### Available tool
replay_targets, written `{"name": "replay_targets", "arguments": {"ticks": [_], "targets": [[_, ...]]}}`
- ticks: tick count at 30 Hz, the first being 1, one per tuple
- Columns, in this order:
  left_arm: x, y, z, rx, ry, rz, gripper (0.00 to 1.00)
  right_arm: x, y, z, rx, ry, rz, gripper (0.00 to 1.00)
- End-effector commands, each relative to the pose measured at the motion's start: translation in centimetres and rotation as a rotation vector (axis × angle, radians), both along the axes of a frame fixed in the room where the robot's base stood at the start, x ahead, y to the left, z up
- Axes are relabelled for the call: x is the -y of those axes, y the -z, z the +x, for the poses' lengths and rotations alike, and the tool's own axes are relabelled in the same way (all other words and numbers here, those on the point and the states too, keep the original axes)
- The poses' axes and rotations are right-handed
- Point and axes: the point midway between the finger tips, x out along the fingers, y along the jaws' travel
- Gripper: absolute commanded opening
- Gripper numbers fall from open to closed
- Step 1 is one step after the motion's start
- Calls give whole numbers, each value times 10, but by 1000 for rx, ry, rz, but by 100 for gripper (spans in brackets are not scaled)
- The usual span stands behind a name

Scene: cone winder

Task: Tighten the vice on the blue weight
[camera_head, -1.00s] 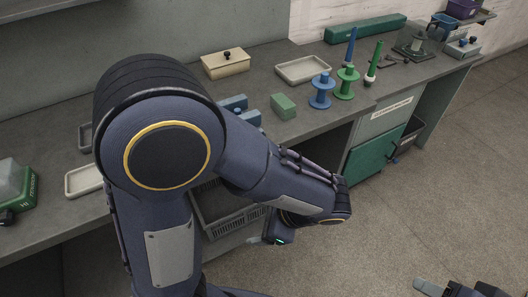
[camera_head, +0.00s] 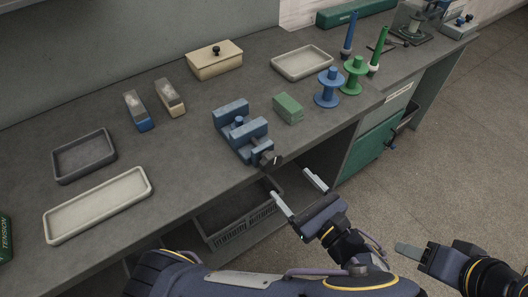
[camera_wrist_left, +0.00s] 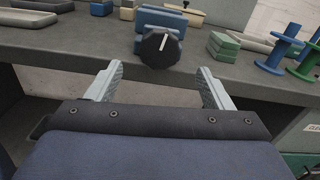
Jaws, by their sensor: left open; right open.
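The blue vice (camera_head: 255,128) stands near the bench's front edge, with a dark knob (camera_head: 268,160) facing outward over the edge. A small blue piece, apparently the blue weight (camera_head: 239,121), sits between its jaws; whether they touch it I cannot tell. In the left wrist view the black knob (camera_wrist_left: 160,47) with a white mark lies straight ahead, beyond the fingertips. My left gripper (camera_head: 290,183) is open and empty, in front of and slightly below the bench edge, short of the knob. My right gripper (camera_head: 400,248) is open and empty, low over the floor at the right.
A green block (camera_head: 288,108) sits right of the vice, then blue (camera_head: 329,88) and green (camera_head: 355,76) spools. Two small blocks (camera_head: 138,111) and pale (camera_head: 98,205) and dark (camera_head: 84,156) trays are left. A grey crate (camera_head: 240,222) sits below the bench.

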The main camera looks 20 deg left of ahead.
Motion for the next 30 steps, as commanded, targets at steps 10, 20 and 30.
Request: {"name": "replay_targets", "arguments": {"ticks": [10, 20, 30], "targets": [[-38, 0, 29, 0, -5, 2, 75, 0, -3, 0, 1, 0, 0, 51], [-61, 0, 47, -1, -2, 0, 75, 0, -4, 0, 0, 0, 0, 51], [-61, 0, 47, -1, -1, -1, 60, 0, -4, 0, 0, 0, 0, 51]]}}
